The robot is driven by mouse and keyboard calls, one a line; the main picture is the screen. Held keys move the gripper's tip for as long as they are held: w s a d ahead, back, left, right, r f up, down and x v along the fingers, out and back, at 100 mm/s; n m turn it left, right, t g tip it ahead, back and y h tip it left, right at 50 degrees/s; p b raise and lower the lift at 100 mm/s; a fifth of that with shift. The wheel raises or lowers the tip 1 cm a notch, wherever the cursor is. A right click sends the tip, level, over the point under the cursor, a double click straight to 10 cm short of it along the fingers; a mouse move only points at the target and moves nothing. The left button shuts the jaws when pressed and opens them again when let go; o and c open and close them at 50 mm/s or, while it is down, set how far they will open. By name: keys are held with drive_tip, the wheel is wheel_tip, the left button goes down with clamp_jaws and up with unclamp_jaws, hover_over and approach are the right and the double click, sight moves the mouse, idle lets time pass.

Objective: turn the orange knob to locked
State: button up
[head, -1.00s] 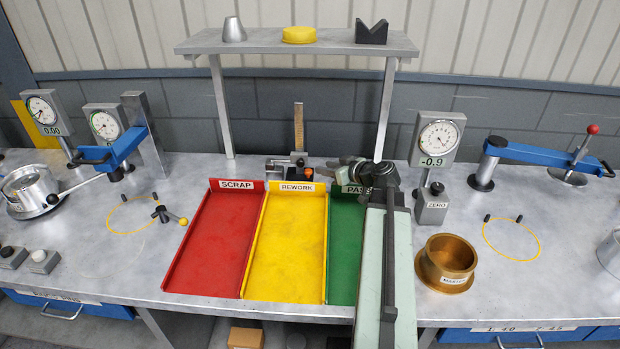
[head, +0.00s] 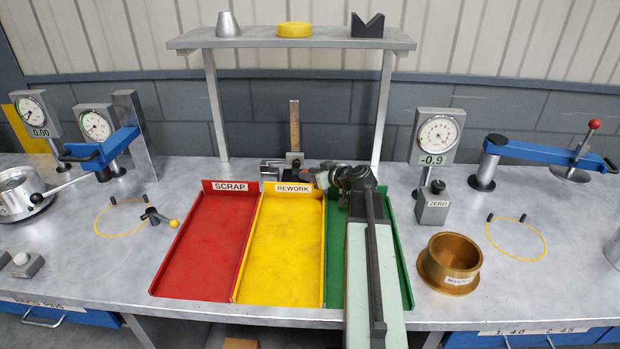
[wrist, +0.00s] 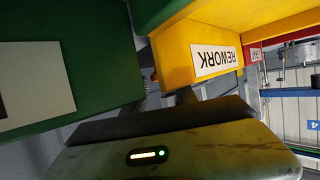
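My gripper (head: 326,176) is at the far end of my arm, by the label ends of the yellow and green trays, well to the right of the ball. In the wrist view its body fills the bottom, with the REWORK label beyond. I cannot make out whether its fingers are apart, and I see nothing held.
Red (head: 202,250), yellow (head: 282,250) and green (head: 397,262) trays fill the middle; my arm lies over the green one. A height gauge (head: 294,128) and a shelf (head: 290,41) stand behind. A brass ring (head: 449,264) is at right. Bench around the yellow-orange ball is fairly clear.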

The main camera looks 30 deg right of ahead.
drive_tip(key=shift+w+f, duration=0.1)
drive_tip(key=shift+w, duration=0.15)
